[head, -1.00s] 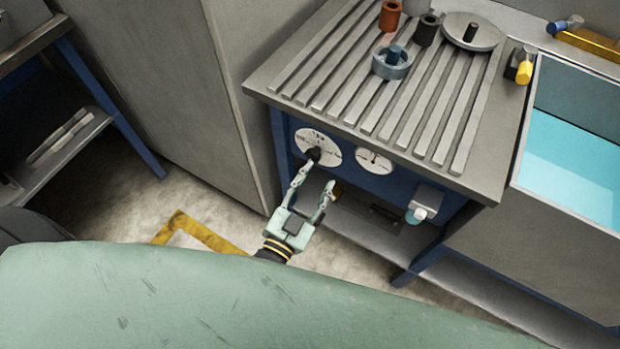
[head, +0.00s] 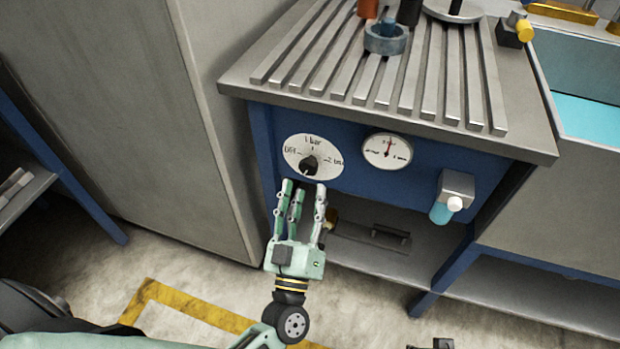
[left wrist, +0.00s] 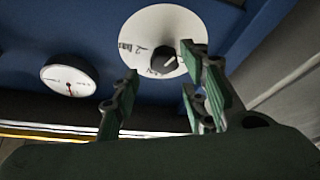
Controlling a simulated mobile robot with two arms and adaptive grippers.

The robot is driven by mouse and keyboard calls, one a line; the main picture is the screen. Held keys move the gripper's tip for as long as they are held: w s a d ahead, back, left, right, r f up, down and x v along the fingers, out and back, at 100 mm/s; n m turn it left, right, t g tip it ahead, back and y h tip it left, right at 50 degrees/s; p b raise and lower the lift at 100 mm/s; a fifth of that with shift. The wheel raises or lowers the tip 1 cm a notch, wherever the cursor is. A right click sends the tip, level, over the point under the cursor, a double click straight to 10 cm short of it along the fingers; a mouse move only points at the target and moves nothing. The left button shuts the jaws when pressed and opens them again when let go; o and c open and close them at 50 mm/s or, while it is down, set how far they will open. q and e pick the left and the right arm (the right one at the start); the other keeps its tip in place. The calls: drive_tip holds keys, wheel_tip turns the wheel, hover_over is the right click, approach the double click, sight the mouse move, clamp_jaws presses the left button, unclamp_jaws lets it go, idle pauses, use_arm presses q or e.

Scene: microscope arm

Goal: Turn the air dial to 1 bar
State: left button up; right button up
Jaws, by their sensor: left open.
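The air dial (head: 325,150) is a white disc on the blue front panel, marked OFF, 1 bar and 2 bar. In the left wrist view, the dial (left wrist: 140,35) and knob (left wrist: 164,63) show at upper middle. My left gripper (head: 301,187) is open and empty, its fingers pointing up with their tips just below the knob. In the left wrist view, the gripper's fingers (left wrist: 158,75) stand on both sides of the knob's line, apparently short of it. My right gripper is not seen.
A pressure gauge (head: 387,151) with a red needle is right of the dial. A filter unit (head: 455,196) juts from the panel further right. The slatted bench top (head: 330,70) overhangs the panel. A low shelf (head: 370,252) lies below.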

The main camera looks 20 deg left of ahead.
sight(311, 172)
use_arm(q)
drive_tip(key=x, duration=0.4)
drive_tip(key=shift+w+r, duration=0.15)
drive_tip(key=shift+w, duration=0.25)
drive_tip(key=c, duration=1)
